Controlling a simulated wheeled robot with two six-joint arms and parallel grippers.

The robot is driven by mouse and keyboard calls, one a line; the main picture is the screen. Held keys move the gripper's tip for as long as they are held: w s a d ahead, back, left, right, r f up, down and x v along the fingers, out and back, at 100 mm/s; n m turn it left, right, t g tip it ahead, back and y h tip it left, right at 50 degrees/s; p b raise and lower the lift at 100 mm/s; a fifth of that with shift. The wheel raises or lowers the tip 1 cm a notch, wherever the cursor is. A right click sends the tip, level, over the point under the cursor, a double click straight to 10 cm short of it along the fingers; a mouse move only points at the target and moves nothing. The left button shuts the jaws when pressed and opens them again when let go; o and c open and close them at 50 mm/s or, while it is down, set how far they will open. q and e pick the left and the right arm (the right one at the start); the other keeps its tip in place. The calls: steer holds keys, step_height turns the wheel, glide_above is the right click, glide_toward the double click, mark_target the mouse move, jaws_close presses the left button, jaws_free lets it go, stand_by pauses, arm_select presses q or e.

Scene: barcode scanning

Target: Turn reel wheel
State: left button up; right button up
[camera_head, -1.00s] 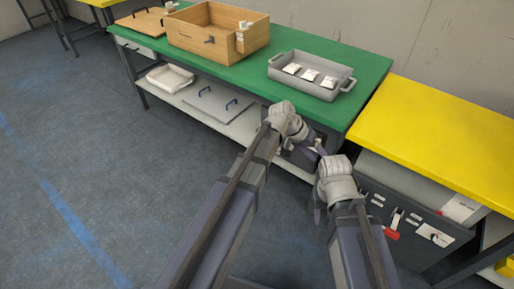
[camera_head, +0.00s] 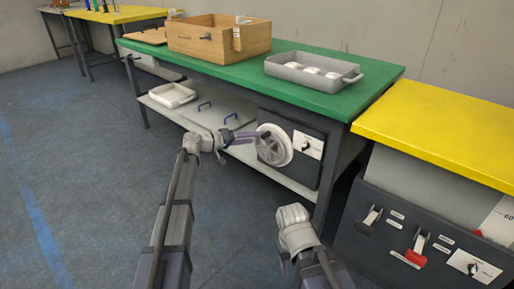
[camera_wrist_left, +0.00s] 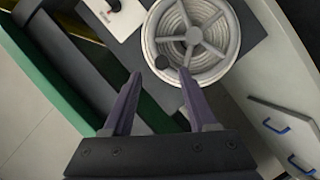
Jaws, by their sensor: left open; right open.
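The reel wheel (camera_head: 274,146) is a light grey spoked disc on a dark panel under the green table. It also shows in the left wrist view (camera_wrist_left: 218,30), with a dark round knob (camera_wrist_left: 162,62) at its rim. My left gripper (camera_head: 246,136) is open at the left side of the wheel. In the left wrist view its two purple fingers (camera_wrist_left: 158,78) point at the wheel's knob side, and nothing is between them. I cannot tell whether a finger touches the wheel. My right gripper (camera_head: 284,264) is low in front, away from the wheel; its fingers are mostly hidden.
A white plate with a dark switch (camera_head: 308,145) is right of the wheel. A grey lidded box with blue handles (camera_head: 210,115) and a white tray (camera_head: 172,95) lie on the lower shelf. A yellow-topped cabinet (camera_head: 440,125) with levers stands at right. The floor at left is clear.

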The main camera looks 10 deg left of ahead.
mark_target(265, 136)
arm_select(q)
steer(key=shift+b+x, duration=0.85)
steer(key=shift+x, duration=3)
steer(key=shift+w+a, duration=0.1)
steer(key=shift+a, duration=0.05)
steer(key=c, duration=0.9)
jaws_close()
steer(key=shift+w, duration=0.15)
